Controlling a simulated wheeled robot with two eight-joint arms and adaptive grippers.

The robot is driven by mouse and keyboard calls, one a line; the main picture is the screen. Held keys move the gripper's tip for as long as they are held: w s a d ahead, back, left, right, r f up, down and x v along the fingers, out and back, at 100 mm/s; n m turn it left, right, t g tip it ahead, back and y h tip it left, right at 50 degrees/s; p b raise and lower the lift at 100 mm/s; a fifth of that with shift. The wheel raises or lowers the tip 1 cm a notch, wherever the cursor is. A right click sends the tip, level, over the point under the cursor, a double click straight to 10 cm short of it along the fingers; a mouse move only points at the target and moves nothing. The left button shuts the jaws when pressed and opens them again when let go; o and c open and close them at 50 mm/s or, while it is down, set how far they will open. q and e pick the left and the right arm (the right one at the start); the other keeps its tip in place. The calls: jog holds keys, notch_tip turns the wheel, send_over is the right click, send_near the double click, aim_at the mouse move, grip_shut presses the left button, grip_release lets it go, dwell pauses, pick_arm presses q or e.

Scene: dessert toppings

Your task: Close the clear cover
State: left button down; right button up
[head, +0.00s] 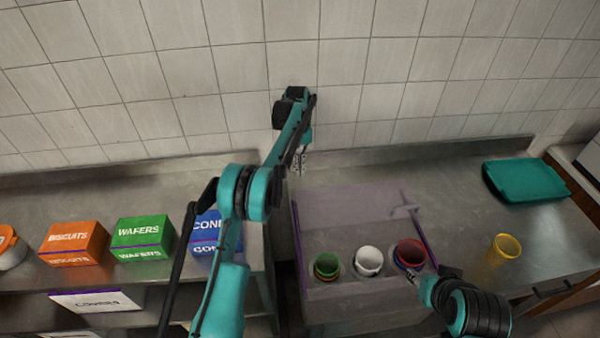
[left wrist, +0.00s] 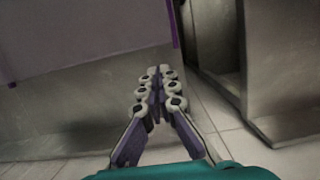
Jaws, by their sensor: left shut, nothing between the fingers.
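The clear cover (head: 352,212) is a see-through, purple-tinted panel at the back of the metal station in the head view. Its purple edge (head: 421,236) runs along the right side, and I cannot tell its exact tilt. My left gripper (head: 299,165) hangs beside the cover's back left corner, pointing down. In the left wrist view, the left gripper (left wrist: 159,90) has its fingertips together and nothing between them. A purple edge (left wrist: 176,24) shows above it there. My right gripper (head: 413,279) is near the station's front right, by the red cups; its fingers are too small to judge.
An orange box (head: 74,243), green box (head: 143,238) and blue box (head: 203,233) stand left. A yellow cup (head: 503,248) and teal item (head: 525,180) are right.

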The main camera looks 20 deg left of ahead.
aim_at(308, 228)
pick_arm(q)
jog(key=b+x, duration=0.1)
jog(key=x, duration=0.7)
jog(key=s+d+b, duration=0.1)
jog(key=s+d, duration=0.1)
jog(key=s, duration=0.3)
jog(key=s+d+b, duration=0.1)
jog(key=s+d, duration=0.2)
jog(key=s, duration=0.3)
jog(key=s+d+b, duration=0.1)
jog(key=s+d, duration=0.1)
jog(key=s, duration=0.4)
jog(key=shift+s+d, duration=0.15)
jog(key=shift+s, duration=0.1)
jog(key=v, duration=1.2)
